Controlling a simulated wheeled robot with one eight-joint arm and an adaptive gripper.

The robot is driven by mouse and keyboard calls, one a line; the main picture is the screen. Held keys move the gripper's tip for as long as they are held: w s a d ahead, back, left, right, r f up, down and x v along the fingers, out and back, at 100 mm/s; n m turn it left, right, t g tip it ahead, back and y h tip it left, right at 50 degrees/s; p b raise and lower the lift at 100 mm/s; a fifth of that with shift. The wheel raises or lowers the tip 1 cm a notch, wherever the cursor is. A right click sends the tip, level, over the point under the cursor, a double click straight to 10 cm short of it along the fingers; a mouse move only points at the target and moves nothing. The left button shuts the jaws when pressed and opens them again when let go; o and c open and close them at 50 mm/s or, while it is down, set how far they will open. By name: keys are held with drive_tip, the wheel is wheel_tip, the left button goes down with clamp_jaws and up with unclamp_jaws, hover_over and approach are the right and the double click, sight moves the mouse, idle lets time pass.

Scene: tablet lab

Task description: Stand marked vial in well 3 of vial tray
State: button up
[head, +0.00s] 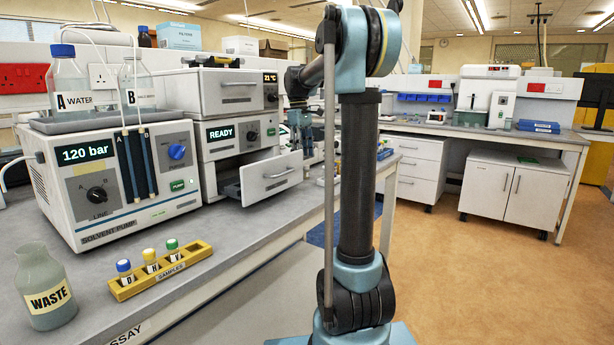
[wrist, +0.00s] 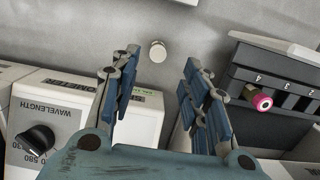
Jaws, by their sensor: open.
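My gripper (wrist: 161,64) is open and empty in the wrist view, with blue pads on both fingers. A small pale round object (wrist: 157,50), perhaps a white vial cap seen end-on, shows on the grey surface between the fingertips, not gripped. I cannot read any mark on it. The dark vial tray (wrist: 240,72) is to the right of the fingers, with numbers 4 and 2 readable. A pink-capped vial (wrist: 262,102) is in the tray near number 4. In the head view my gripper (head: 302,133) is small and partly hidden beyond the instruments.
A spectrometer (wrist: 62,105) with a wavelength knob is left of the fingers. In the head view, a yellow samples rack (head: 196,262) holds blue-, yellow- and green-capped vials. A waste bottle (head: 45,285), solvent pump (head: 85,205) and open drawer (head: 270,177) occupy the bench.

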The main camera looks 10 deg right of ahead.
sight(307, 166)
drive_tip(key=shift+s+d+f, duration=0.1)
drive_tip(key=shift+d+f, duration=0.1)
drive_tip(key=shift+f, duration=0.65)
drive_tip(key=shift+s+d+f, duration=0.1)
drive_tip(key=shift+d+f, duration=0.1)
drive_tip(key=shift+f, duration=0.7)
drive_tip(key=shift+s+d+f, duration=0.1)
drive_tip(key=shift+d+f, duration=0.1)
drive_tip(key=shift+f, duration=0.65)
drive_tip(key=c, duration=0.9)
drive_tip(key=shift+c, duration=0.3)
drive_tip(key=shift+r, duration=0.15)
wheel_tip(307, 166, up, 10)
